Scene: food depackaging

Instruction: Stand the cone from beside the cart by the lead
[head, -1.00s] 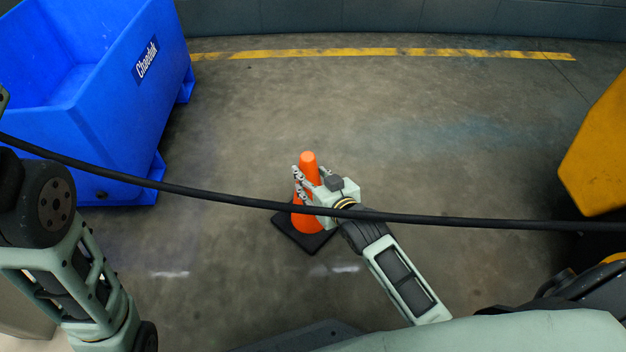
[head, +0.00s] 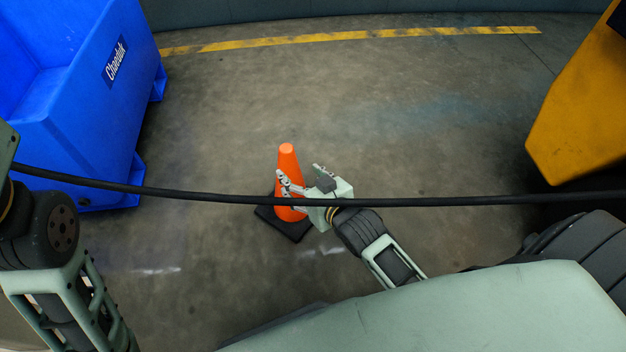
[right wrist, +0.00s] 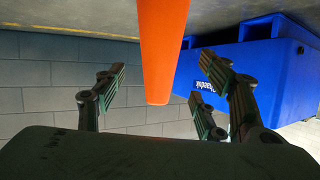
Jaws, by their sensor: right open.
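An orange cone (head: 288,165) with a dark square base (head: 283,222) stands upright on the floor near the middle of the head view. My right gripper (head: 302,176) is open beside the cone, on its right, with one finger overlapping the cone in the picture. In the right wrist view the cone (right wrist: 163,50) appears upside down between the spread fingers (right wrist: 160,85); I cannot tell whether any finger touches it. A black lead (head: 440,201) runs across the whole head view, passing over the cone's lower part. My left gripper is out of view.
A blue bin (head: 85,125) stands at the left and also shows in the right wrist view (right wrist: 240,75). A yellow machine or cart body (head: 580,110) is at the right. A yellow line (head: 350,35) crosses the back. The floor between is clear.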

